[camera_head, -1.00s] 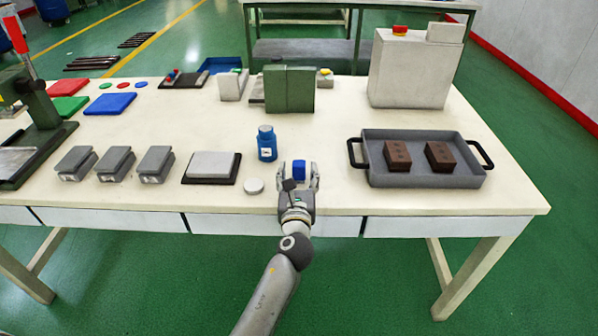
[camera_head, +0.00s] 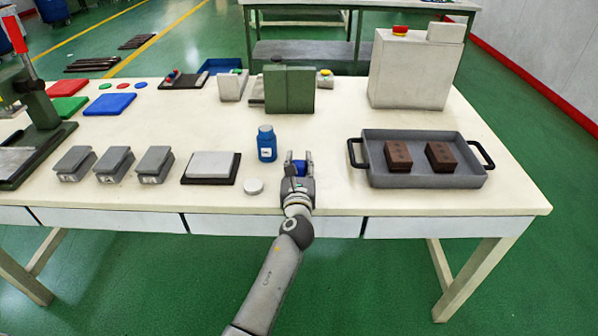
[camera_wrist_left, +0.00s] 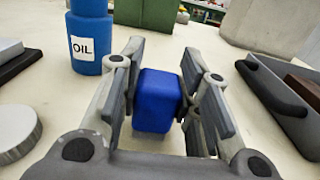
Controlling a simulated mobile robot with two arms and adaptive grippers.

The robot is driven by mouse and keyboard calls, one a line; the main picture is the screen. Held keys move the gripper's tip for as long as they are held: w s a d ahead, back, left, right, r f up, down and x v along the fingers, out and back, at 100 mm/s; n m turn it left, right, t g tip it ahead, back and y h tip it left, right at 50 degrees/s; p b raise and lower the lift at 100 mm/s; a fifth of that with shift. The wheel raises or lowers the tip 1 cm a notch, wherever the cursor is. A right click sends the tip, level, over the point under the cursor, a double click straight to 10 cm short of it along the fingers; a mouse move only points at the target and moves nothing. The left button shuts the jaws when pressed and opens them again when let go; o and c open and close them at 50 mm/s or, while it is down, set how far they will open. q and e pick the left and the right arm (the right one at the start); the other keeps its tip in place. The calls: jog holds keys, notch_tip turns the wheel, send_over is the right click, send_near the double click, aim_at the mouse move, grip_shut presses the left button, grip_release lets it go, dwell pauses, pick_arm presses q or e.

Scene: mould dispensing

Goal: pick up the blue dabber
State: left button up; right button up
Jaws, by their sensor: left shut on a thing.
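The blue dabber (camera_head: 300,169) is a small blue block near the front edge of the table. My left gripper (camera_head: 298,159) is around it and shut on it, one finger on each side. In the left wrist view the dabber (camera_wrist_left: 156,101) stands between the fingers (camera_wrist_left: 161,70), its top and front face showing. The dabber's underside is hidden, so I cannot tell whether it touches the table. My right gripper is not in view.
A blue oil bottle (camera_head: 266,144) stands just behind and left of the gripper, and a round lid (camera_head: 253,187) lies to the left. A grey tray (camera_head: 430,180) with two brown blocks is to the right. A green block (camera_head: 289,89) stands farther back.

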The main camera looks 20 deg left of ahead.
pick_arm(q)
jog(key=shift+c, duration=0.7)
jog(key=shift+r, duration=0.1)
